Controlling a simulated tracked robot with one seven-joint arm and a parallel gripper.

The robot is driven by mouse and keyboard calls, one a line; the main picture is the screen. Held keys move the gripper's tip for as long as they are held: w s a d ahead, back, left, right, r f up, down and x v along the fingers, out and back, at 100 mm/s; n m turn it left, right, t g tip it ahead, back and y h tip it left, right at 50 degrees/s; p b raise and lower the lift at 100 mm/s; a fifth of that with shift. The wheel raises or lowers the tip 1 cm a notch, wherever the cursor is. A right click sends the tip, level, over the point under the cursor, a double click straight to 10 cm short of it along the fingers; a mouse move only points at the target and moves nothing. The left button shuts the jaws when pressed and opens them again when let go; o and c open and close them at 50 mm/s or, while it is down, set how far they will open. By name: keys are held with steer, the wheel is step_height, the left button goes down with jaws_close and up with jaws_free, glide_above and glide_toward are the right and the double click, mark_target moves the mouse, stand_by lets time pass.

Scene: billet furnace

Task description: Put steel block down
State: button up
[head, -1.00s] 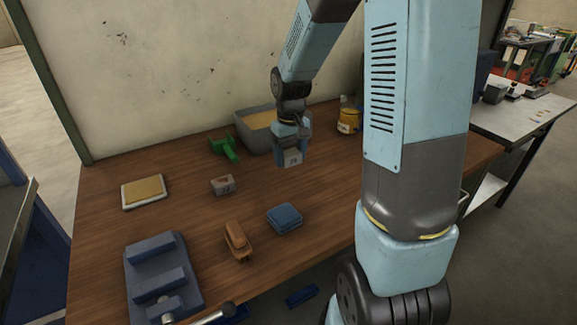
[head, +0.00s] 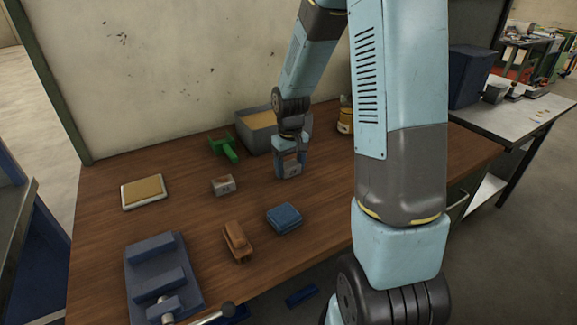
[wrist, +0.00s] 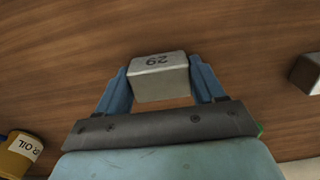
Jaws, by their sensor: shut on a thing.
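The steel block (wrist: 160,82) is a light grey metal block with the number 29 on it. In the wrist view it sits between the two blue fingers of my gripper (wrist: 163,80), which touch its sides. In the head view my gripper (head: 290,172) is low over the wooden table (head: 180,215), right of centre, with the block (head: 292,167) between its fingers. I cannot tell whether the block's underside touches the table.
A second grey block (head: 223,185) stands to the left. A green object (head: 226,148) and a grey bin (head: 258,140) are behind. A blue box (head: 285,217), a brown brush-like object (head: 238,241), a blue fixture (head: 160,275) and a yellow pad (head: 144,191) lie around. A yellow can (head: 345,121) stands behind.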

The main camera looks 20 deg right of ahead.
mark_target(290, 164)
steer(key=shift+f, duration=0.1)
steer(key=o, duration=1.7)
steer(key=shift+o, duration=0.2)
step_height(290, 164, up, 11)
steer(key=s+r+m+t, duration=0.1)
steer(key=s+r+t, duration=0.1)
steer(key=s+r, duration=0.5)
steer(key=s+r+m+t, duration=0.1)
steer(key=s+r+t, duration=0.2)
steer(key=s+r, duration=0.5)
steer(key=s, duration=0.8)
steer(key=shift+s+a+r+t, duration=0.15)
steer(key=shift+s+a+t, duration=0.05)
steer(key=shift+a+t, duration=0.1)
